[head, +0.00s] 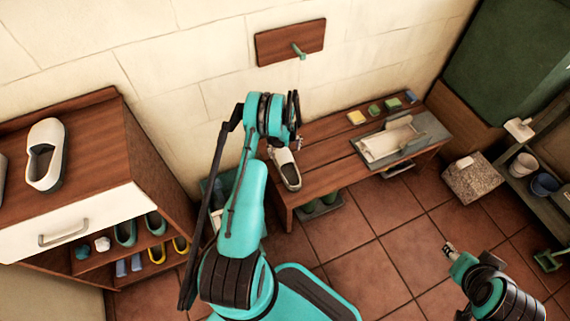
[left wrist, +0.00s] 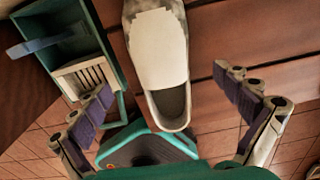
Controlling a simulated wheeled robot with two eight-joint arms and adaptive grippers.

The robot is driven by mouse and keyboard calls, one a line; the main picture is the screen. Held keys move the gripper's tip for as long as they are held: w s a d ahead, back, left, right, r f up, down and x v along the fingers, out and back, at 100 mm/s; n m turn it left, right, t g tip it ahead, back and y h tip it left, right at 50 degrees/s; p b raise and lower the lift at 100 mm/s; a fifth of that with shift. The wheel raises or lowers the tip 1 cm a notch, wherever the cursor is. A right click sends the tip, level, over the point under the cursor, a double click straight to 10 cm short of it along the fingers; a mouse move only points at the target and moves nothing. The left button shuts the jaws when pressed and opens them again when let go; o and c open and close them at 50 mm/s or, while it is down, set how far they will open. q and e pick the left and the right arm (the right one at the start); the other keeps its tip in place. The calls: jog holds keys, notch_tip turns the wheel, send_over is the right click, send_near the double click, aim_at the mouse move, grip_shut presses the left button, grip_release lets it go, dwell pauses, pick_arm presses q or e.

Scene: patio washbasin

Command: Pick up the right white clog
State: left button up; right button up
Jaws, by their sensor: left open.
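A white clog (head: 287,170) lies on the wooden bench below my left gripper (head: 284,142). In the left wrist view the white clog (left wrist: 158,62) lies between the two spread fingers of my left gripper (left wrist: 165,84), with its dark opening toward the bottom of the picture. The fingers are apart from it on both sides. Another white clog (head: 44,155) lies on top of the cabinet at the left. A sliver of a pale thing (head: 2,172) shows at the left edge, mostly out of view. My right gripper (head: 449,249) is at the lower right, away from the clogs; its fingers are too small to judge.
The wooden bench (head: 330,150) also bears a grey basin (head: 424,136) and small coloured blocks. The cabinet (head: 110,180) holds several shoes on its shelves. A teal bin (left wrist: 72,50) with a white grate stands beside the bench. A shelf with pots is at the right.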

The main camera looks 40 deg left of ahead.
aim_at(285, 157)
pick_arm(q)
notch_tip(285, 157, down, 7)
jog(key=b, duration=0.3)
jog(key=shift+d+f, duration=0.1)
jog(key=c, duration=1.4)
